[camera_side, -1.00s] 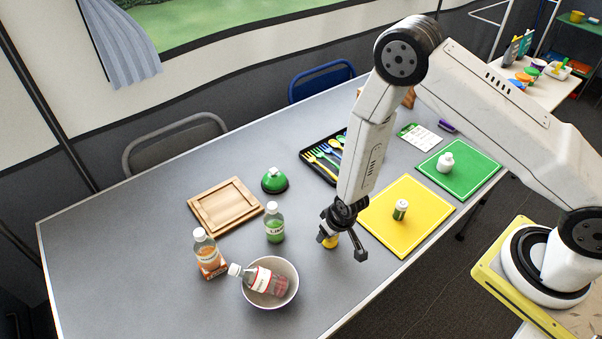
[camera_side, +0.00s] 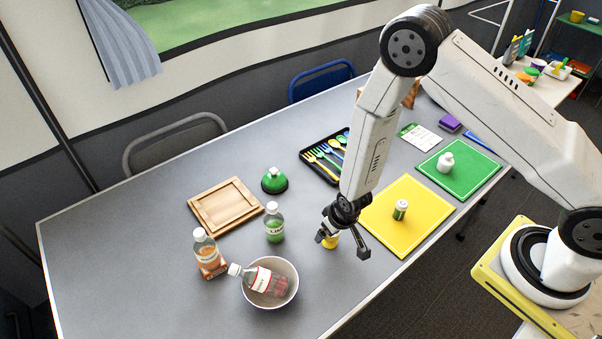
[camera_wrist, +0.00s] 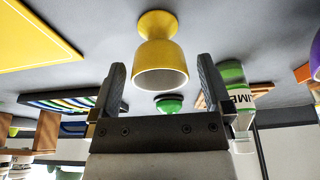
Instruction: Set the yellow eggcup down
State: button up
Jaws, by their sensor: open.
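The yellow eggcup (camera_side: 331,241) stands on the grey table below my gripper (camera_side: 342,246). In the wrist view, which shows the scene upside down, the eggcup (camera_wrist: 160,55) rests its foot on the table, its hollow cup facing away from it, so it is upright. My gripper (camera_wrist: 161,72) is open, with one finger on each side of the eggcup in that view and gaps to both. The eggcup looks free of the fingers. In the side view the gripper partly hides it.
A lime bottle (camera_side: 274,224) and a bowl (camera_side: 254,298) holding a tipped bottle (camera_side: 265,281) stand to the left. A yellow mat (camera_side: 415,220) lies to the right, a cutlery tray (camera_side: 313,167) behind. Bare table lies in front.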

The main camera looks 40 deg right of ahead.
jog(key=shift+v, duration=2.95)
jog(key=shift+r, duration=0.45)
jog(key=s+d+r, duration=0.4)
jog(key=r, duration=0.5)
jog(key=s+d+r, duration=0.4)
jog(key=r, duration=0.5)
jog(key=shift+d+r+g, duration=0.25)
jog(key=shift+r+g, duration=0.15)
